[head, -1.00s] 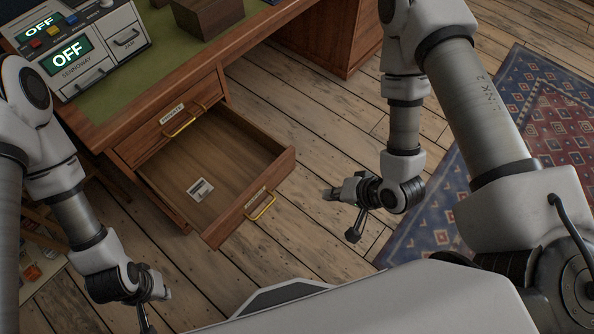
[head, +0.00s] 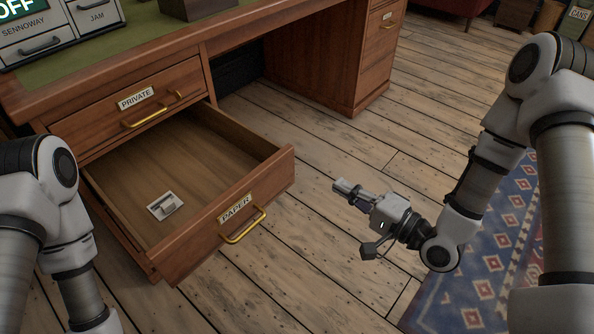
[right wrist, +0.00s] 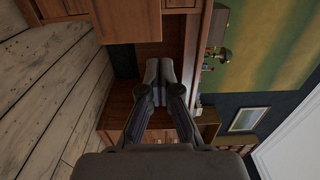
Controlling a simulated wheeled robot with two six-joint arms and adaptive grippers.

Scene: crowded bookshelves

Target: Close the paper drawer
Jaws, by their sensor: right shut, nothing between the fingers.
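The paper drawer (head: 222,232) is pulled well out of the wooden desk (head: 215,47) in the head view. Its front bears a PAPER label and a brass handle (head: 243,226). A small white item with a grey part (head: 163,206) lies on the drawer's floor. My right gripper (head: 340,187) is to the right of the drawer front, apart from it, with its fingers together and empty. The closed fingers also show in the right wrist view (right wrist: 160,72). My left arm is at the left edge; its gripper is out of the frame.
The PRIVATE drawer (head: 132,108) above is closed. A grey device (head: 60,25) with SENNOWAY and JAM labels stands on the desk. The plank floor (head: 310,270) in front of the drawer is clear. A patterned rug (head: 495,245) lies at the right.

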